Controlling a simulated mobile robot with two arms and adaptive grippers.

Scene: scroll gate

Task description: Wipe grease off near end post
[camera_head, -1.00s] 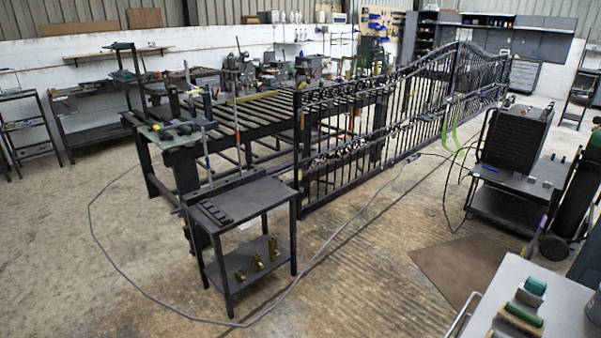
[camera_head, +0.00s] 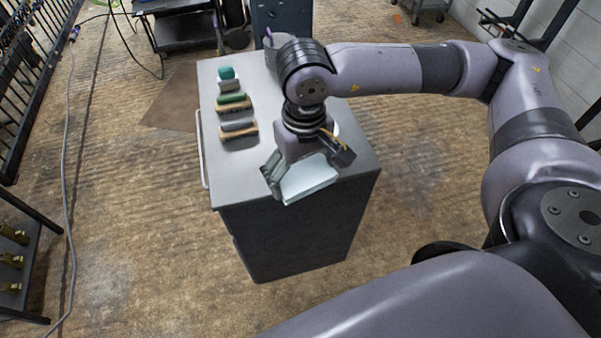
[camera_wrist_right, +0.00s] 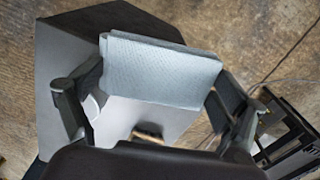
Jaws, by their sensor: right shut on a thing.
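My right gripper (camera_head: 303,178) is above the near part of a grey-topped cabinet (camera_head: 300,222). It is shut on a folded pale blue-grey cloth (camera_head: 308,180). In the right wrist view the cloth (camera_wrist_right: 160,70) spans between the two fingers of the gripper (camera_wrist_right: 155,95), with the cabinet top (camera_wrist_right: 65,70) below it. The black gate (camera_head: 18,90) shows only in part at the left edge of the head view. I cannot tell its near end post or any grease on it. My left gripper is out of view.
On the cabinet top stand several brushes or blocks, among them a green-topped one (camera_head: 232,100) and a teal one (camera_head: 226,74). A low table with brass pieces (camera_head: 12,258) is at the left edge. A cable (camera_head: 68,180) crosses the floor. A brown mat (camera_head: 172,100) lies left of the cabinet.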

